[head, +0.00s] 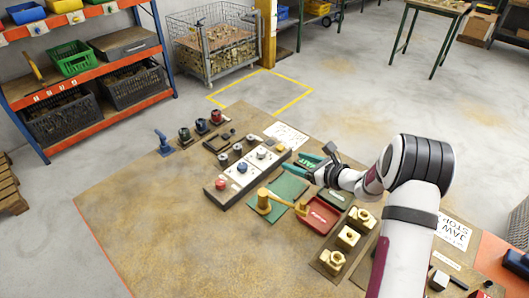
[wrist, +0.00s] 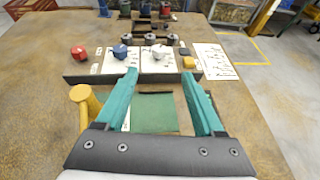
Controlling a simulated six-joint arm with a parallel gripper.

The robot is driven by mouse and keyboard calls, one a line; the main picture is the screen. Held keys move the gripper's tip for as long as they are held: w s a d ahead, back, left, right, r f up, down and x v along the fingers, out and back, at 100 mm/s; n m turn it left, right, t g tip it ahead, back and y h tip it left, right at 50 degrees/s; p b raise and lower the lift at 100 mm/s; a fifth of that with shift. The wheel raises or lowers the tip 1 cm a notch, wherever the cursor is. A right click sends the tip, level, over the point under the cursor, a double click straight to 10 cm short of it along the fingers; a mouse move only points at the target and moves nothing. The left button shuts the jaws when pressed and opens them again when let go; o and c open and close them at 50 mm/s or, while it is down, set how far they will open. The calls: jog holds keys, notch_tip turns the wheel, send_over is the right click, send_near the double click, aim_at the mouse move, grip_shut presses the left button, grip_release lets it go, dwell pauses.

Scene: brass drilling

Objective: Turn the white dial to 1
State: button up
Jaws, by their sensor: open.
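The white dial (head: 262,154) sits on a white panel of the long dark control box (head: 236,189). In the wrist view the white dial (wrist: 159,51) is straight ahead, beyond my fingertips. A blue dial (head: 242,167) sits on the other white panel beside it; it also shows in the wrist view (wrist: 120,51). My gripper (head: 308,163) is open and empty, apart from the box on its near side. In the wrist view its teal fingers (wrist: 160,77) point toward the box. The marks around the dial are too small to read.
A red button (wrist: 79,54) and a yellow button (wrist: 188,62) flank the dials. A brass mallet (head: 263,201) stands by the green mat (head: 290,188). A red tray (head: 318,216) and brass parts (head: 348,237) lie nearer. The table's left part is clear.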

aim_at(263, 152)
jog(key=x, duration=1.6)
jog(key=shift+s+a+f, duration=0.15)
jog(key=shift+f, duration=0.2)
jog(key=shift+c, duration=0.3)
grip_shut()
